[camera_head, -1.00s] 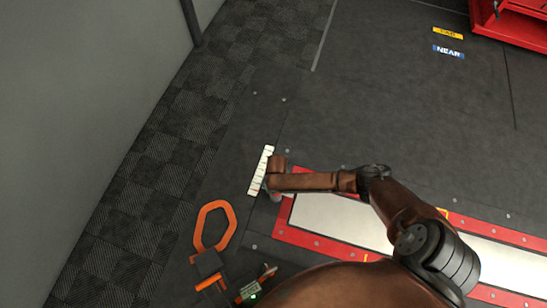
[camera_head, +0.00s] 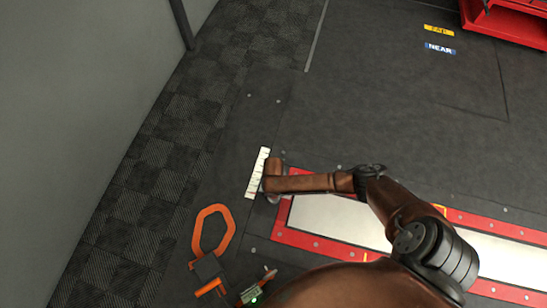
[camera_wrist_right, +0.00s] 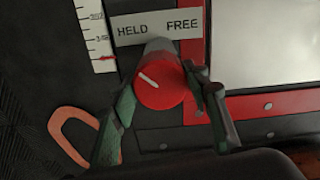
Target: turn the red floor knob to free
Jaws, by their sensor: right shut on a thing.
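The red floor knob (camera_wrist_right: 165,95) shows in the right wrist view, with a white pointer line on its top. The line slants to the upper left, towards the HELD side of the grey label plate (camera_wrist_right: 156,25), which reads HELD and FREE. My right gripper (camera_wrist_right: 159,83) is shut on the knob, one dark finger on each side. In the head view my right arm covers the knob and the gripper. My left gripper is in neither current view.
A white scale strip (camera_head: 257,173) lies beside the knob's place. An orange loop handle (camera_head: 201,232) is on the floor at lower left. A red-framed pale plate (camera_head: 335,220) lies right of the knob. The dark floor beyond is mostly clear, with a red unit (camera_head: 510,25) at upper right.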

